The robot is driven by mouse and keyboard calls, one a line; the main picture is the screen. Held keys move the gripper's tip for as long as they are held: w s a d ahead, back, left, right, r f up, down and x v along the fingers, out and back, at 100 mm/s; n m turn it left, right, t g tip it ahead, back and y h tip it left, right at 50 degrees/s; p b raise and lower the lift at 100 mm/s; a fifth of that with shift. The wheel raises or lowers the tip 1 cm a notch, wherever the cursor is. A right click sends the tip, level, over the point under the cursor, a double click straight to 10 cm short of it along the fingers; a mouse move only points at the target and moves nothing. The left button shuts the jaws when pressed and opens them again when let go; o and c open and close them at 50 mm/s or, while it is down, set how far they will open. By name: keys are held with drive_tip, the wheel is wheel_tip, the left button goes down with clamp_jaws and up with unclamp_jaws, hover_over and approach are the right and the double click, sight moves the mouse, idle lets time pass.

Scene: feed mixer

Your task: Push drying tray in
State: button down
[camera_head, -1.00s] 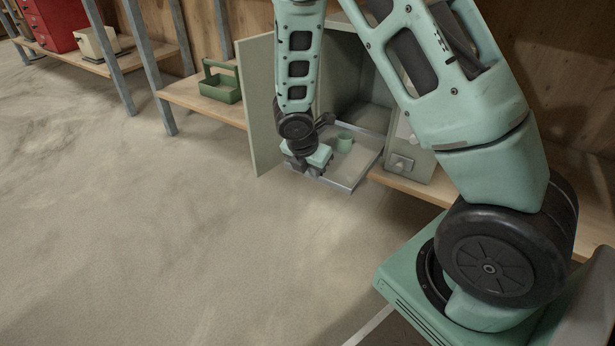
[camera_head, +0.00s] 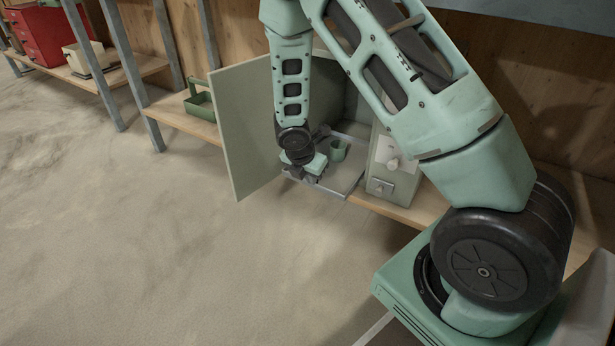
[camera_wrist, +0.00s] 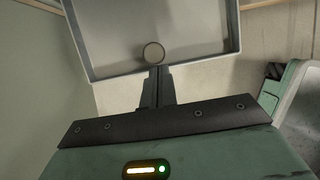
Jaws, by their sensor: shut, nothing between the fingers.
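The drying tray (camera_head: 350,178) is a shallow grey tray partly out of the open cabinet (camera_head: 330,95), with its front edge toward me. A small green cup (camera_head: 338,150) stands on it. My gripper (camera_head: 296,175) is shut and empty at the front edge of the tray, left of its middle in the head view. In the wrist view the shut fingertips (camera_wrist: 158,70) meet the tray's front rim (camera_wrist: 115,77), and the cup (camera_wrist: 153,52) shows just beyond them. The wrist partly hides the tray's left side in the head view.
The cabinet door (camera_head: 245,130) stands open on the left, close beside my forearm. A green caddy (camera_head: 200,105) sits further left. The floor in front is clear.

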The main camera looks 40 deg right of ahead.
drive_tip(key=p, duration=0.7)
approach(335, 159)
drive_tip(key=x, duration=0.2)
drive_tip(key=a+x, duration=0.1)
drive_tip(key=x, duration=0.2)
drive_tip(key=shift+s+f, duration=0.15)
drive_tip(key=shift+f, duration=0.2)
drive_tip(key=shift+w+d+f+p, duration=0.25)
drive_tip(key=shift+d+p, duration=0.2)
drive_tip(key=shift+d, duration=0.15)
drive_tip(key=shift+d+r, duration=0.1)
drive_tip(key=shift+d, duration=0.05)
